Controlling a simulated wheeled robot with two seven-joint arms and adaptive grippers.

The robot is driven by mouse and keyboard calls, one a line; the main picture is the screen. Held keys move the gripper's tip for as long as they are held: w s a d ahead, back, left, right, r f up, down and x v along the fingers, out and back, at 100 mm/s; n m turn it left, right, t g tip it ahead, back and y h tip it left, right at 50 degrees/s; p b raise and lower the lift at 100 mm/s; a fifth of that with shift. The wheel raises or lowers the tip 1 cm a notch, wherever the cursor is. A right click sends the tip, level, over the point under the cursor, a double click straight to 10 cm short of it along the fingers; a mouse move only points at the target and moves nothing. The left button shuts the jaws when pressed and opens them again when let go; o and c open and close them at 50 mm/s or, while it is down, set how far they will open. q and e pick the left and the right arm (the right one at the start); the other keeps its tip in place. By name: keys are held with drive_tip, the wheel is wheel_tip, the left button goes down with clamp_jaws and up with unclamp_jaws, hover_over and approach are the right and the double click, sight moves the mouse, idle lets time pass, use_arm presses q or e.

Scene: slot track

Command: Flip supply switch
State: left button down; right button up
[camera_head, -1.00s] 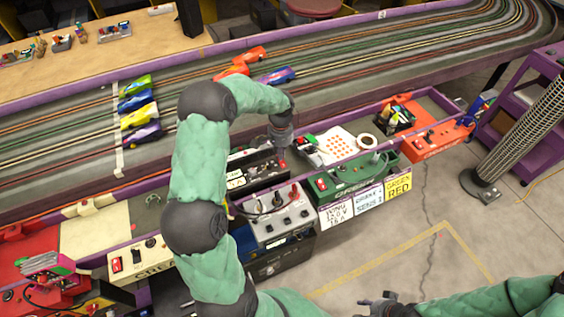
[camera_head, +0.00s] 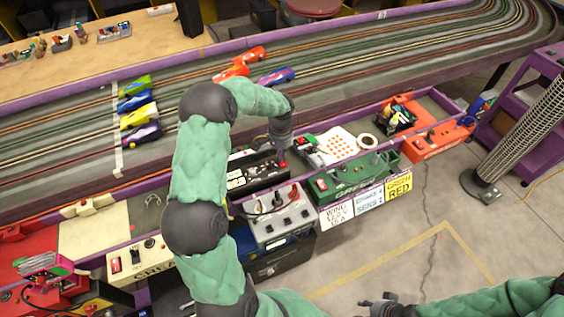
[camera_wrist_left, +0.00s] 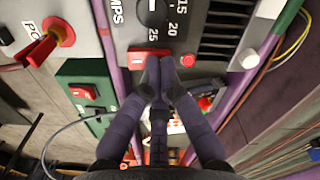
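The power supply (camera_head: 258,172), a dark box with a grey face, sits in the purple-edged trough beside the track. In the left wrist view, its grey panel (camera_wrist_left: 129,35) has a black dial marked AMPS, a red rocker switch (camera_wrist_left: 152,55) and a red round knob (camera_wrist_left: 188,60). My left gripper (camera_wrist_left: 161,72) has its fingertips together, just below the rocker and beside the knob; contact cannot be told. The left gripper also shows in the head view (camera_head: 282,158), over the supply's right end. My right gripper (camera_head: 378,304) is empty, with fingers apart, above the floor.
A grey box with a red-handled lever (camera_head: 277,205) stands in front of the supply. A green box (camera_head: 345,182) and an orange box (camera_head: 437,140) lie to the right. Slot cars (camera_head: 137,105) stand on the track. The floor at lower right is open.

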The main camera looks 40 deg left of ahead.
use_arm(q)
drive_tip(key=shift+f, duration=0.15)
drive_tip(key=shift+r+p, duration=2.6)
drive_tip(key=shift+r, duration=0.95)
drive_tip(key=shift+d+f, duration=0.1)
drive_tip(key=shift+f, duration=0.05)
